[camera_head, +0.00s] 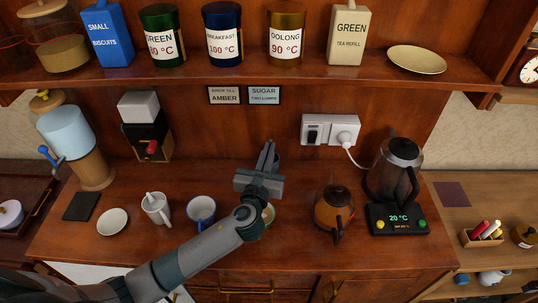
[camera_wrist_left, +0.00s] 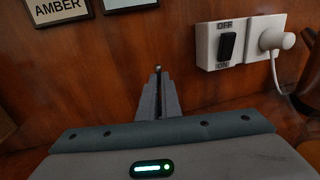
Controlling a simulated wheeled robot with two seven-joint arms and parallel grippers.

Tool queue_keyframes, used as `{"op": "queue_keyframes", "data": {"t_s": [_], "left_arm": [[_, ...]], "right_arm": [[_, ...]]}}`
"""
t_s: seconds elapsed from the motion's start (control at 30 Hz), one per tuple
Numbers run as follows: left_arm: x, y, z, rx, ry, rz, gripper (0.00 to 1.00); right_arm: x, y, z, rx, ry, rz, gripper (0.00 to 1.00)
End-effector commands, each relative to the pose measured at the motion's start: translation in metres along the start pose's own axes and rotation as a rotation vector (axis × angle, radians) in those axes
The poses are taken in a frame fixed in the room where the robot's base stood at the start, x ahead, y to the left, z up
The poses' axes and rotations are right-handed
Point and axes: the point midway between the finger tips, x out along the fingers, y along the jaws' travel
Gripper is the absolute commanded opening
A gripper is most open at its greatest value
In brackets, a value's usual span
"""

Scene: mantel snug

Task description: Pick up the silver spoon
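I cannot make out a silver spoon for certain. A pale, thin handle (camera_head: 149,198) stands up out of the white mug (camera_head: 158,210) on the wooden counter in the head view; I cannot tell if it is the spoon. My left gripper (camera_head: 269,152) is over the back of the counter, to the right of the mugs. In the left wrist view its fingers (camera_wrist_left: 158,85) lie close together with a thin dark line between them. A small pale tip shows at their end; I cannot tell whether something thin is held. My right gripper is not in view.
A blue-and-white mug (camera_head: 201,211) and a white dish (camera_head: 112,222) stand left of my forearm. A green-rimmed cup (camera_head: 268,217) is partly hidden under my wrist. An amber teapot (camera_head: 333,212) and a kettle (camera_head: 393,170) stand to the right. A shelf with tins overhangs the back.

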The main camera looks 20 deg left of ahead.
Motion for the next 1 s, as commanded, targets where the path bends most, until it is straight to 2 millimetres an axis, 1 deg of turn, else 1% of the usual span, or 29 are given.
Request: {"op": "queue_keyframes", "data": {"t_s": [0.03, 0.17, 0.27, 0.5, 0.6, 0.7, 0.8, 1.0], "left_arm": [[0.000, 0.000, 0.009, -0.002, -0.004, -0.002, 0.00], [0.000, 0.000, 0.031, -0.003, -0.006, -0.002, 0.00], [0.000, 0.000, 0.052, -0.003, -0.007, -0.002, 0.00], [0.000, -0.001, 0.107, -0.004, -0.008, -0.003, 0.00], [0.000, 0.000, 0.127, -0.002, -0.007, -0.002, 0.00], [0.000, 0.000, 0.143, -0.001, -0.006, -0.002, 0.00], [0.000, 0.000, 0.155, -0.002, -0.005, -0.001, 0.00], [0.000, 0.000, 0.165, 0.000, -0.002, -0.001, 0.00]], "right_arm": [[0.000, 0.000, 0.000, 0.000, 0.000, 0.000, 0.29], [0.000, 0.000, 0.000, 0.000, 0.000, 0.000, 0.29], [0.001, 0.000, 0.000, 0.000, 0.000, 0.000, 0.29], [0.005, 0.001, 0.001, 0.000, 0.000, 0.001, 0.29], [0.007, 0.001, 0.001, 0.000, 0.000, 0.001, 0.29], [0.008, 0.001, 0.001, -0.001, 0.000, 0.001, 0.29], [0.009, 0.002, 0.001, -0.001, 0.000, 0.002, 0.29], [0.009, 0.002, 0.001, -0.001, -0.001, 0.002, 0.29]]}}
